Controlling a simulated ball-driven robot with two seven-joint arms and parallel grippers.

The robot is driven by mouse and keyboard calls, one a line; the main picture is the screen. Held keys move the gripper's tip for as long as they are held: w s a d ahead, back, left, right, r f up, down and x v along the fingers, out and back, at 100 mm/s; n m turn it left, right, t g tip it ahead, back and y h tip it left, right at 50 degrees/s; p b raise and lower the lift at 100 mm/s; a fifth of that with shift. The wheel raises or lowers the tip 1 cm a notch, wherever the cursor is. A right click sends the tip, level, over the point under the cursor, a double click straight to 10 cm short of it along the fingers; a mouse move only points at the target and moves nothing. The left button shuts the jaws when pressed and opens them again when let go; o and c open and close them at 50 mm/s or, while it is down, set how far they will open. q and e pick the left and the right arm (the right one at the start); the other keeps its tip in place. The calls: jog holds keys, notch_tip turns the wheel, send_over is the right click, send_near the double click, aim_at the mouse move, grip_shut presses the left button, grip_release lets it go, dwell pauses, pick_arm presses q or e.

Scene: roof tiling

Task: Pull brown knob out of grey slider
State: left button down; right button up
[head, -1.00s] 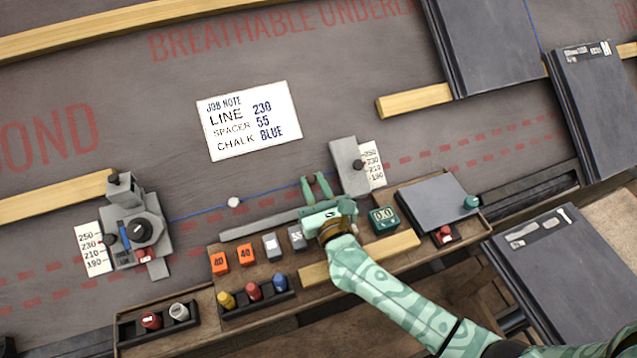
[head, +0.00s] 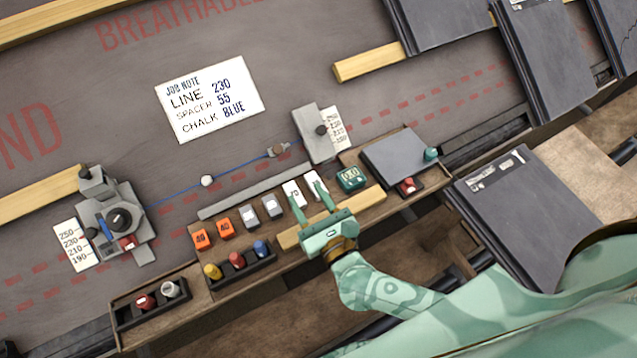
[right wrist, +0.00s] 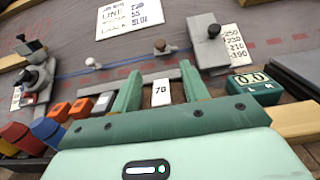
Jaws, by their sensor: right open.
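A grey slider (head: 312,145) sits at the right end of the blue line, with a dark brown knob (head: 321,130) on its face. Both show in the right wrist view, the slider (right wrist: 206,52) and its knob (right wrist: 214,31). A smaller brown-topped piece (head: 278,150) stands on the blue line left of the slider; it shows upright in the right wrist view (right wrist: 162,46). My right gripper (head: 307,189) is open and empty over the tile row, in front of and apart from these pieces. In the right wrist view a white 70 tile (right wrist: 160,93) shows between its fingers. My left gripper is not seen.
A grey device (head: 112,220) with knobs stands at the left end of the line, and a white bead (head: 207,181) lies between. The wooden tray holds orange tiles (head: 225,229), chalk bottles and a green readout box (head: 351,179). A job note (head: 210,97) lies behind.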

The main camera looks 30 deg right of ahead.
jog(key=shift+s, duration=1.7)
